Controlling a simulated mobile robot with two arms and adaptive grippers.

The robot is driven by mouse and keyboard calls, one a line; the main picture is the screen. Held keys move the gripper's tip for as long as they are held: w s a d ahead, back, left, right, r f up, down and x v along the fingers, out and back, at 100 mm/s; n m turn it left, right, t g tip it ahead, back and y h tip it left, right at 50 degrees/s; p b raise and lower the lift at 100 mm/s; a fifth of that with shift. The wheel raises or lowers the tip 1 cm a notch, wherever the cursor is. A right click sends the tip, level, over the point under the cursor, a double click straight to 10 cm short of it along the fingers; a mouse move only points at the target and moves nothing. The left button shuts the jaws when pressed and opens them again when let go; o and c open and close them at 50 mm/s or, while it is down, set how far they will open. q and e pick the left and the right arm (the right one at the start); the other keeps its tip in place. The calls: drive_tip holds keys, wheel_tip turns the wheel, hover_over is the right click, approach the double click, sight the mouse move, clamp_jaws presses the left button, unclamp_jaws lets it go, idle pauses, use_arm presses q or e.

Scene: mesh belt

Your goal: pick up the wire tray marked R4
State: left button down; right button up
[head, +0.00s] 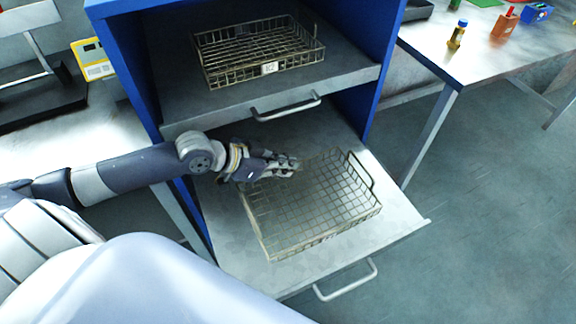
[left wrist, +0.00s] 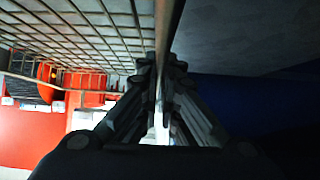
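A wire tray (head: 312,235) is over the lower pull-out shelf, and no mark on it is readable. My left gripper (head: 294,167) is at this tray's back left edge. In the left wrist view the fingers (left wrist: 160,75) are closed together on a thin metal bar (left wrist: 168,25) along the mesh side of the tray. Whether the tray rests fully on the shelf cannot be told. A second wire tray (head: 215,76) sits on the upper shelf, with a small white tag (head: 269,68) too small to read. My right gripper is not in view.
The blue cabinet (head: 372,75) frames both shelves. The upper shelf (head: 225,108) has a handle and overhangs the back of the lower shelf (head: 395,222). A workbench (head: 480,50) with small items stands at the right. Open floor lies at the lower right.

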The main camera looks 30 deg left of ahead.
use_arm(q)
drive_tip(key=s+p, duration=0.1)
drive_tip(key=s, duration=0.3)
drive_tip(key=s+r+p, duration=0.1)
drive_tip(key=s, duration=0.4)
drive_tip(key=s+d+p, duration=0.1)
drive_tip(key=s, duration=0.4)
drive_tip(key=shift+s+r, duration=0.2)
drive_tip(key=shift+r, duration=0.1)
